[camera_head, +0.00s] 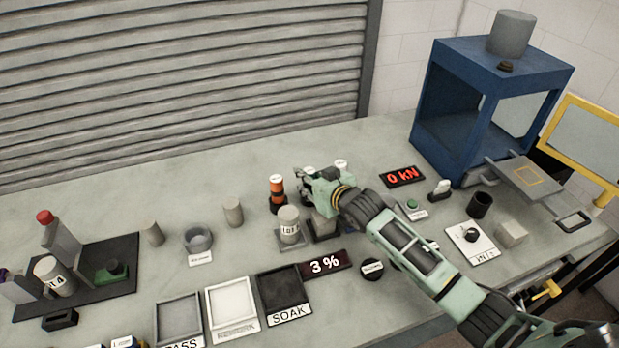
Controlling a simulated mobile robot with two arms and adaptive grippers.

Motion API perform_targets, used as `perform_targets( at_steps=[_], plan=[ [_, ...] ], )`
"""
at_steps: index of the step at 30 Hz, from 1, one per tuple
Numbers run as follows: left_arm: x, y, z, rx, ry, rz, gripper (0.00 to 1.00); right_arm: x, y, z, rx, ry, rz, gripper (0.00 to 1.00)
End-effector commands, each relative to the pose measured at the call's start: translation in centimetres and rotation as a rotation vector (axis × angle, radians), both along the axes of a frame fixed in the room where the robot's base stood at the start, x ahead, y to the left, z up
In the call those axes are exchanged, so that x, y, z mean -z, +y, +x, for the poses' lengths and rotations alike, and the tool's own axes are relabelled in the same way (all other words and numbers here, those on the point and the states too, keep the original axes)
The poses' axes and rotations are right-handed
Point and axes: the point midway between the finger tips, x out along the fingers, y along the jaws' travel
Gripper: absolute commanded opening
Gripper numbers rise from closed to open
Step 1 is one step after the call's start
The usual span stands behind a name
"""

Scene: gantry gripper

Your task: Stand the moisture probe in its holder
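An orange and black upright piece with a pale top (277,183), which may be the moisture probe, stands at the middle of the bench. My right gripper (308,182) is just to the right of the orange piece, low over the bench. Its fingers are small and partly hidden, so I cannot tell whether they are open or hold anything. A dark block-like stand (322,231) shows partly beneath my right gripper. My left gripper is not in view.
A "3 %" display (325,263) and a SOAK tray (281,293) lie nearer. A blue press frame (450,130) stands back right. The bench's back left is clear.

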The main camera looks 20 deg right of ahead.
Motion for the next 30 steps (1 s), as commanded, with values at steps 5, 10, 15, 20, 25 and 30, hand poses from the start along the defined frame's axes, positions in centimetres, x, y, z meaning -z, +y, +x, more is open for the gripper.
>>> perform_targets(
  at_steps=[5, 10, 15, 20, 25, 30],
  plan=[
    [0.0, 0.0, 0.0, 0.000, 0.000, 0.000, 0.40, 0.0, 0.0, 0.0, 0.000, 0.000, 0.000, 0.45],
    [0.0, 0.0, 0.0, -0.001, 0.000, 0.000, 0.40, 0.0, 0.0, 0.0, 0.000, 0.000, 0.000, 0.45],
    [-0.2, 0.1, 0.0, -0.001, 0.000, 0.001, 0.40, -0.5, 0.0, 0.0, 0.000, -0.001, 0.000, 0.45],
    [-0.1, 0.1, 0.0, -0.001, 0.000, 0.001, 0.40, -0.9, -0.4, -1.7, -0.001, 0.001, 0.000, 0.45],
    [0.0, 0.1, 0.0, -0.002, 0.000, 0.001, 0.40, -2.2, -1.2, -4.7, -0.001, 0.000, -0.002, 0.45],
    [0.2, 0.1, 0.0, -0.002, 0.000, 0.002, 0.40, -3.5, -1.9, -7.8, -0.001, 0.000, -0.001, 0.45]
  ],
)
